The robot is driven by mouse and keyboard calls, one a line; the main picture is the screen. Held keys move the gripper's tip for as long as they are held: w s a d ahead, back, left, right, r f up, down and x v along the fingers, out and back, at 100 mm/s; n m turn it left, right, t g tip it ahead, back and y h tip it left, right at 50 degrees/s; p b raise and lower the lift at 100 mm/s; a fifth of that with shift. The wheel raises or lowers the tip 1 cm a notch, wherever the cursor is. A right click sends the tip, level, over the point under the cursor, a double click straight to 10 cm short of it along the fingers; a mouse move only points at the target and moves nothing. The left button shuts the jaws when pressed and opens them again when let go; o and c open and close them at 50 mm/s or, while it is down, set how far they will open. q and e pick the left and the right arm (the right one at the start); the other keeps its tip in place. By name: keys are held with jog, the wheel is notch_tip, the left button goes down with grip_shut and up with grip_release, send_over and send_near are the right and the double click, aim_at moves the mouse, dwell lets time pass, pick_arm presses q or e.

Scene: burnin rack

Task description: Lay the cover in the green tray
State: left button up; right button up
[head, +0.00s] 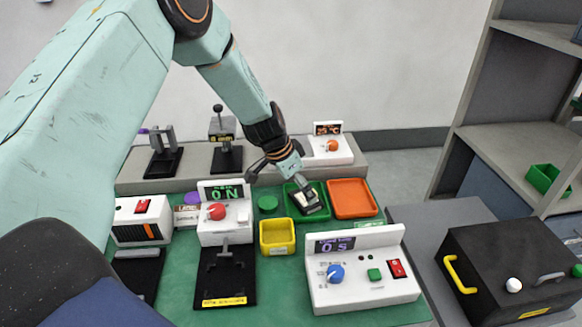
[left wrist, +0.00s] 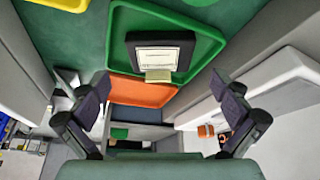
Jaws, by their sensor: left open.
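The cover (left wrist: 160,42) is a dark square piece with a pale label and a small yellowish tab. In the left wrist view it lies within the outline of the green tray (left wrist: 205,45), its tab over the rim on the orange tray's side. In the head view the green tray (head: 293,207) stands on the green mat, and the cover (head: 312,208) is partly hidden by my gripper. My left gripper (head: 281,178) is open above the green tray; in the left wrist view its fingers (left wrist: 163,95) are spread wide with nothing between them. My right gripper is not in view.
An orange tray (head: 352,198) adjoins the green tray on the right. A black case (head: 510,262) and grey shelving (head: 510,150) are at the right.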

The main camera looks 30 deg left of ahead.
aim_at(303, 198)
pick_arm(q)
jog(key=p+v, duration=0.2)
jog(key=v, duration=0.6)
jog(key=shift+p, duration=0.35)
jog(key=b+x, duration=0.4)
jog(key=x, duration=0.7)
jog(key=shift+f, duration=0.3)
jog(key=shift+w+f+b, duration=0.1)
jog(key=shift+f+b, duration=0.2)
jog(key=shift+b, duration=0.1)
jog(key=shift+w+r+p, duration=0.1)
jog(key=shift+r+p, duration=0.25)
jog(key=shift+r, duration=0.25)
